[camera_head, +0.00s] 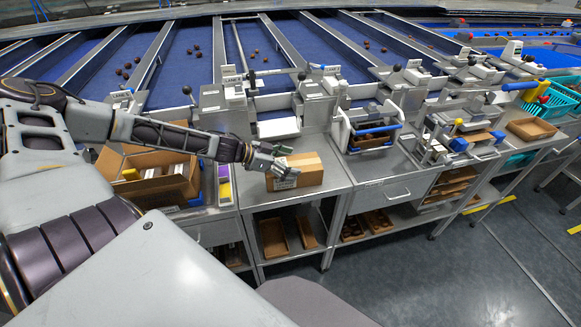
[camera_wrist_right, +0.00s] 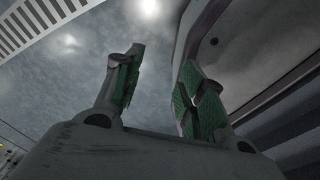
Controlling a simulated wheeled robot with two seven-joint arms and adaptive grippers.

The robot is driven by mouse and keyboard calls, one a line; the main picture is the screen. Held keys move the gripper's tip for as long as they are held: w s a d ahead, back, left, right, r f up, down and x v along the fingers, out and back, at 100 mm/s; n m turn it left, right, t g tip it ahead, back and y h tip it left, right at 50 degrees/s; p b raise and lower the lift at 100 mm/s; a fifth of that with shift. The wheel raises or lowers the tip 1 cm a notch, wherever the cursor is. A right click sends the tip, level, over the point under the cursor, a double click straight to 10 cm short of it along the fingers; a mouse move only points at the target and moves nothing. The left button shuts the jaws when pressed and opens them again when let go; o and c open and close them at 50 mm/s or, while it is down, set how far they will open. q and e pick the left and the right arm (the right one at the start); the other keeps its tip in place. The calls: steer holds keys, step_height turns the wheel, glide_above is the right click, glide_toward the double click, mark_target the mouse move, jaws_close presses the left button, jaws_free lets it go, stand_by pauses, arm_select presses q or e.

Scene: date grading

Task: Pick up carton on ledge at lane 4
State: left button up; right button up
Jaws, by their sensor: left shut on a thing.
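A brown closed carton (camera_head: 303,169) with a lighter tape strip sits on the metal ledge (camera_head: 331,172) in front of a lane gate, in the middle of the head view. My left gripper (camera_head: 283,166) reaches in from the left and is shut on the carton's left end, where a white label shows. The carton looks level, and I cannot tell whether it is lifted off the ledge. My right gripper (camera_wrist_right: 158,92) shows only in the right wrist view, with its green-padded fingers apart and nothing between them.
An open cardboard box (camera_head: 150,170) with items in it stands left of the carton. A clamp-like device with a blue handle (camera_head: 375,129) stands to its right. Shelves below hold brown trays (camera_head: 274,238). Blue lanes with scattered dates run behind the gates.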

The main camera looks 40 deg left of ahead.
mark_target(290, 164)
arm_select(q)
steer(key=shift+r, duration=0.2)
steer(key=shift+w+r, duration=0.1)
steer(key=shift+r, duration=0.1)
steer(key=shift+r+p, duration=0.55)
steer(key=shift+r, duration=0.05)
step_height(290, 164, up, 3)
steer(key=shift+r+p, duration=0.2)
steer(key=shift+p, duration=0.5)
step_height(290, 164, up, 13)
steer(key=p, duration=0.1)
steer(key=shift+f, duration=0.2)
arm_select(e)
steer(key=s+a+r, duration=0.1)
steer(key=a+r, duration=0.1)
steer(key=s+a+r, duration=0.1)
steer(key=shift+s+a+r, duration=0.15)
steer(key=shift+a+r, duration=0.2)
steer(key=shift+r, duration=0.05)
steer(key=shift+d, duration=0.25)
